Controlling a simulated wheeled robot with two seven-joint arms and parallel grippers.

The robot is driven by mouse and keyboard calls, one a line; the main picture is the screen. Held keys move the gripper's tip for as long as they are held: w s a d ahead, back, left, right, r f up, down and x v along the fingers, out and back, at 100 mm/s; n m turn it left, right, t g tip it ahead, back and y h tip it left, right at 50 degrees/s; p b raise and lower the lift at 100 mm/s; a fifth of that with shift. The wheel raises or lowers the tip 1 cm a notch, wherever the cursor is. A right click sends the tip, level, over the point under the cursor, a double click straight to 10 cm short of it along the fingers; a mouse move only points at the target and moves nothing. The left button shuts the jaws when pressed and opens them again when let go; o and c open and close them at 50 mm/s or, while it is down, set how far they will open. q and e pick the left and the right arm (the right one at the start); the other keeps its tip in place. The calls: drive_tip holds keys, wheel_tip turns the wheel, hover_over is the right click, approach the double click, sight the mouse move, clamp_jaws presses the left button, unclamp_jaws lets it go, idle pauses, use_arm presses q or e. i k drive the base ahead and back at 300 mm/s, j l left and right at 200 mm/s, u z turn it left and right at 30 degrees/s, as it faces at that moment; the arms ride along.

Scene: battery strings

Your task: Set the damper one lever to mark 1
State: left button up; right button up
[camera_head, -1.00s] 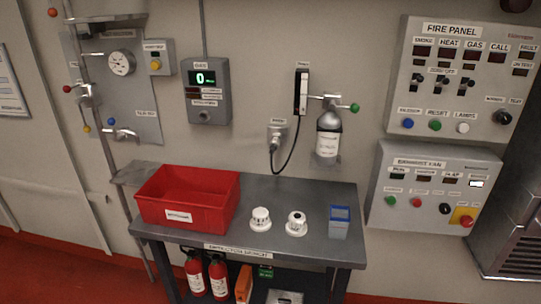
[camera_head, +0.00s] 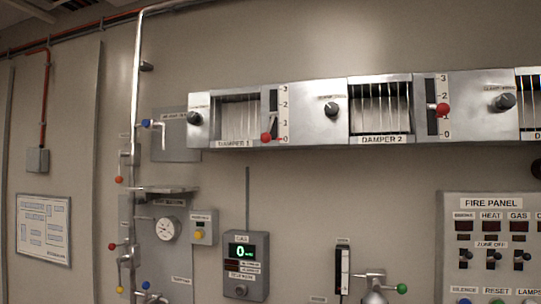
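The damper 1 unit (camera_head: 237,120) is on the wall at upper middle-left, labelled DAMPER 1. Its lever has a red ball knob (camera_head: 266,138) that sits near the bottom of the slot, beside the 0 end of a scale (camera_head: 283,112) marked up to 3. A black clamp knob (camera_head: 331,109) is to the right of this scale and another black knob (camera_head: 194,117) is at the unit's left end. Neither of my grippers shows in the head view.
Damper 2 (camera_head: 381,108) is to the right, its red knob (camera_head: 442,110) near mark 1. Below are the gas display (camera_head: 242,252), a gauge (camera_head: 167,229), the fire panel (camera_head: 492,245) and a cylinder valve (camera_head: 372,285). A vertical pipe (camera_head: 135,100) runs left of damper 1.

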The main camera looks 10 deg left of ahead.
sight(265, 138)
drive_tip(key=i+j+u, duration=0.45)
drive_tip(key=i+j, duration=0.2)
drive_tip(key=i, duration=0.1)
